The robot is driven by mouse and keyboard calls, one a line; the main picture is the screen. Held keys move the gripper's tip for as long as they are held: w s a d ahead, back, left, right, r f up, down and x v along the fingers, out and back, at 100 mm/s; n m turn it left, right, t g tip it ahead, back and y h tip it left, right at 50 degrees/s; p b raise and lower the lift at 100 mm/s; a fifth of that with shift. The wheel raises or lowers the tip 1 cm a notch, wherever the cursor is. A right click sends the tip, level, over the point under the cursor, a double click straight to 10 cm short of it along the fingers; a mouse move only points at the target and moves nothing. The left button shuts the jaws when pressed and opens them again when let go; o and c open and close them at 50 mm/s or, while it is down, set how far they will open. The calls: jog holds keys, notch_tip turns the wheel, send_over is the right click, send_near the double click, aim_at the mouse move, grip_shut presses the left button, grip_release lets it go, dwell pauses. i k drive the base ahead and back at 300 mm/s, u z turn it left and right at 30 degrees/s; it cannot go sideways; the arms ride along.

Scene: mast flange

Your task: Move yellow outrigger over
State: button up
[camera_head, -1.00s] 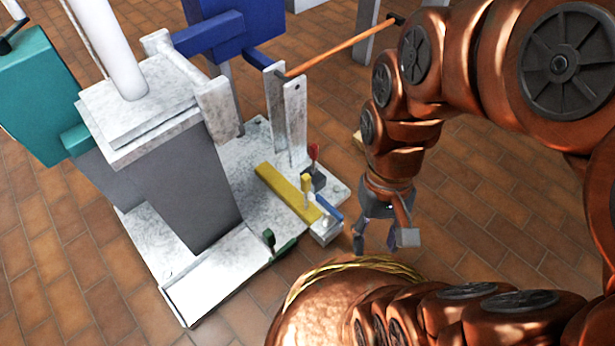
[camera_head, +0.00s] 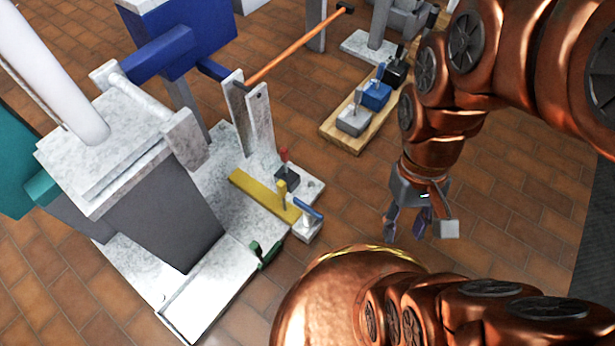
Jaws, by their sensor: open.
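The yellow outrigger (camera_head: 256,194) is a flat bar lying on the white marbled base plate (camera_head: 228,226). That end reaches a small white block with a blue lever (camera_head: 308,209). A dark block with a red-topped handle (camera_head: 286,170) stands just behind the bar. My gripper (camera_head: 406,226) hangs to the right of the base plate, fingers down, open and empty. It is apart from the yellow outrigger.
A grey column (camera_head: 165,220) with a white mast stands left on the plate. A blue box (camera_head: 190,40) and orange rod (camera_head: 298,46) are behind. A wooden board (camera_head: 345,137) holds several handled blocks. Tiled floor is clear between plate and gripper.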

aim_at(278, 205)
jog(key=z, duration=0.15)
jog(key=k, duration=0.6)
jog(key=u, duration=1.35)
jog(key=i, duration=0.5)
jog(key=z, duration=0.05)
